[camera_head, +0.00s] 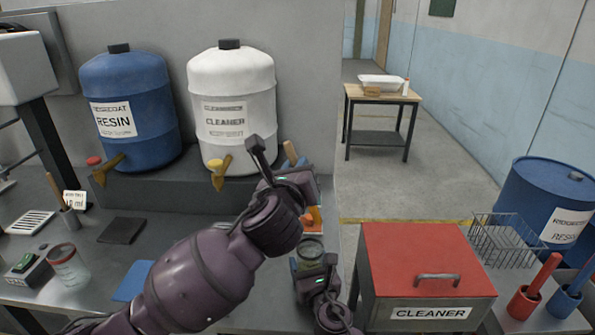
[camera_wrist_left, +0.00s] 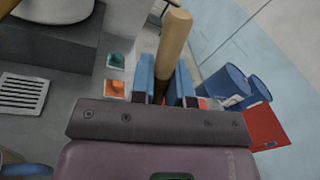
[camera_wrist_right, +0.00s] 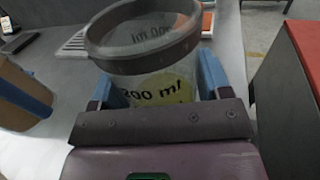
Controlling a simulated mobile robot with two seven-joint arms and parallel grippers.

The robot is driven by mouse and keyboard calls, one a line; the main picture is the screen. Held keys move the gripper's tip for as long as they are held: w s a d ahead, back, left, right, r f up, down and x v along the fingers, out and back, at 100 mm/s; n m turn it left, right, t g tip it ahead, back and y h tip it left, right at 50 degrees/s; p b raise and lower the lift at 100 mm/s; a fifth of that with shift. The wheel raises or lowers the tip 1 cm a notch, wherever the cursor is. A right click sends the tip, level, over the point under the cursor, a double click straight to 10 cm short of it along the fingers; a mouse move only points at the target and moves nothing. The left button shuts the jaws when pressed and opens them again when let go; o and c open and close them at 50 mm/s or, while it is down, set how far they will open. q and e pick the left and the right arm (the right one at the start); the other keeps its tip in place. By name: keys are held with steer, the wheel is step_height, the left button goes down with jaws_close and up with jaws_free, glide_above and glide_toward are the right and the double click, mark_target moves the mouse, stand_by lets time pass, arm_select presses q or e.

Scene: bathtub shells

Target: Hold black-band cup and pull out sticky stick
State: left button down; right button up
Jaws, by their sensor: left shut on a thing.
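My left gripper (camera_head: 283,178) is shut on the sticky stick and holds it above and left of the cup in the head view. The stick's wooden handle (camera_wrist_left: 175,42) stands between the blue fingers in the left wrist view, and its top shows in the head view (camera_head: 291,152). Its lower end is hidden. No stick shows in the cup.
A red cleaner box (camera_head: 425,260) stands right of the cup. Blue resin (camera_head: 130,110) and white cleaner (camera_head: 232,110) barrels stand on a ledge behind. Another clear cup (camera_head: 68,268), a blue mat (camera_head: 131,282) and a small device (camera_head: 25,264) lie left. A wire basket (camera_head: 505,240) is right.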

steer(key=o, duration=0.4)
